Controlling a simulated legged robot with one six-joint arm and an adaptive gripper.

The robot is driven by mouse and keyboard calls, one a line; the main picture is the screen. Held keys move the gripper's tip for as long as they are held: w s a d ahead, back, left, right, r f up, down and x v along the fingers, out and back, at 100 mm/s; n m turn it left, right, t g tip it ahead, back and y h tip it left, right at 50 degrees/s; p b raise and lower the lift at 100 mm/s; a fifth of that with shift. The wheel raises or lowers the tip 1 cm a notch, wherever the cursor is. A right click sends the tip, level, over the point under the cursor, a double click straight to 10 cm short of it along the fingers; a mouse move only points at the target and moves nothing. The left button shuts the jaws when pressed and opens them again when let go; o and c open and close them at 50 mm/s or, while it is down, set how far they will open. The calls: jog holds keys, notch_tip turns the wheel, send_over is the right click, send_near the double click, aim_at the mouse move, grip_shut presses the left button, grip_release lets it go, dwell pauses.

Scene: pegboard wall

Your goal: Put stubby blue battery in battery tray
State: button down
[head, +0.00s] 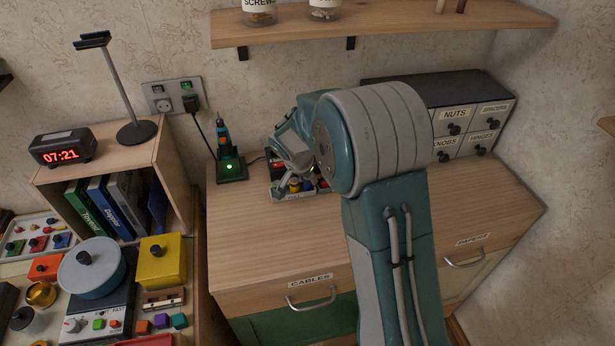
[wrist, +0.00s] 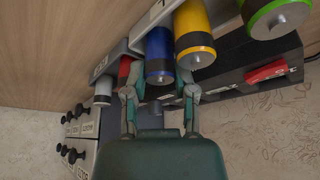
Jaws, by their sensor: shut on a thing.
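The battery tray (head: 275,194) stands on the wooden cabinet top, partly hidden by my gripper (head: 292,180). In the wrist view, its grey labelled edge (wrist: 110,58) runs beside several batteries. The blue battery (wrist: 158,50) lies between the two fingers of my gripper (wrist: 160,88), which is shut on it. A yellow battery (wrist: 193,30) is close beside it, and a larger green battery (wrist: 275,15) is farther right. A red item (wrist: 125,68) and a thin grey battery (wrist: 102,92) are to its left. I cannot tell whether the blue battery rests in a slot.
A black charger with a green light (head: 231,168) and a screwdriver stands left of the tray. A drawer box (head: 455,118) is at the back right, and a shelf (head: 385,22) hangs above. The cabinet top (head: 265,235) in front is clear.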

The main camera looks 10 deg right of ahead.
jog(key=shift+f, duration=0.1)
jog(key=shift+c, duration=2.1)
grip_release()
jog(key=v, duration=1.2)
jog(key=s+d+r+n, duration=0.2)
jog(key=s+r, duration=0.4)
jog(key=s, duration=0.2)
jog(key=s+d+r+n+t+y, duration=0.1)
jog(key=s+n, duration=0.6)
jog(key=s, duration=1.4)
jog(key=shift+r+t+y, duration=0.6)
jog(key=shift+t+y, duration=0.1)
jog(key=shift+y, duration=0.4)
jog(key=shift+w+d, duration=0.1)
jog(key=shift+d, duration=0.05)
